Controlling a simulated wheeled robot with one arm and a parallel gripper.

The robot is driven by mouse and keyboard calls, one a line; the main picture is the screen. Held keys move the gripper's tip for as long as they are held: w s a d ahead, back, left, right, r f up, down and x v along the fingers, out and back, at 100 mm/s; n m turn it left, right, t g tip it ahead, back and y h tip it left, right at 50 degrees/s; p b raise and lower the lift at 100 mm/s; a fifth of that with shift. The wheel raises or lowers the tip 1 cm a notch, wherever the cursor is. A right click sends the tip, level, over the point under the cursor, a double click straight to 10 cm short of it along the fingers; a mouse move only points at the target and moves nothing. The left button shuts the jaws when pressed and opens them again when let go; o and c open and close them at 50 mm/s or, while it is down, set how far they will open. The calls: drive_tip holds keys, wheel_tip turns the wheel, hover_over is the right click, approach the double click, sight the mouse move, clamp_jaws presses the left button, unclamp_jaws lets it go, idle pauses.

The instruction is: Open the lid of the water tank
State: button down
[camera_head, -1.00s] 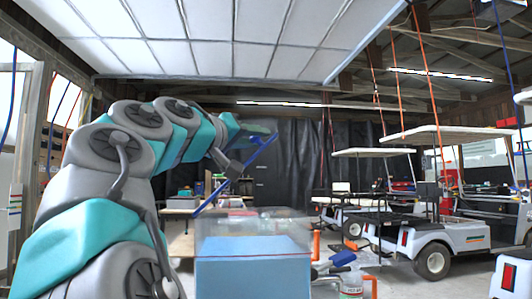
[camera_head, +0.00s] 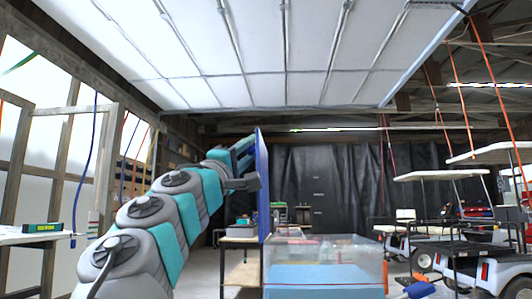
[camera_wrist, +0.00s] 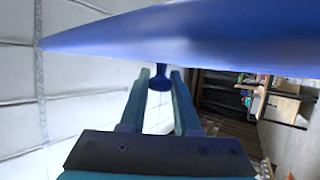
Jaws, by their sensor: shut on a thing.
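The water tank (camera_head: 372,268) is a clear box with blue water (camera_head: 325,282) at the bottom right of centre in the head view. Its blue lid (camera_head: 263,185) stands about upright, seen nearly edge-on, at the tank's left side. My gripper (camera_head: 256,183) is at the lid's left face. In the wrist view the underside or face of the lid (camera_wrist: 180,45) spans the top, and a short blue knob (camera_wrist: 159,82) sits between the fingertips of my gripper (camera_wrist: 158,80), which is shut on it. The lid's hinge cannot be made out.
A workbench (camera_head: 240,240) stands behind the tank at left. Another table (camera_head: 30,237) with a green level is at far left. White carts (camera_head: 480,265) stand at the right. A white panelled roof (camera_head: 280,60) hangs overhead. Dark curtains (camera_head: 325,190) close the back.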

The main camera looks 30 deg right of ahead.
drive_tip(key=shift+w+a+f+n+t, duration=0.25)
drive_tip(key=shift+w+a+n+t, duration=0.15)
drive_tip(key=shift+a+n, duration=0.35)
drive_tip(key=shift+d, duration=0.1)
drive_tip(key=c, duration=0.6)
unclamp_jaws()
drive_tip(key=b+v, duration=0.1)
drive_tip(key=v, duration=0.6)
drive_tip(key=shift+s+a+f+b, duration=0.15)
drive_tip(key=shift+s+a+b, duration=0.1)
drive_tip(key=shift+a+b, duration=0.05)
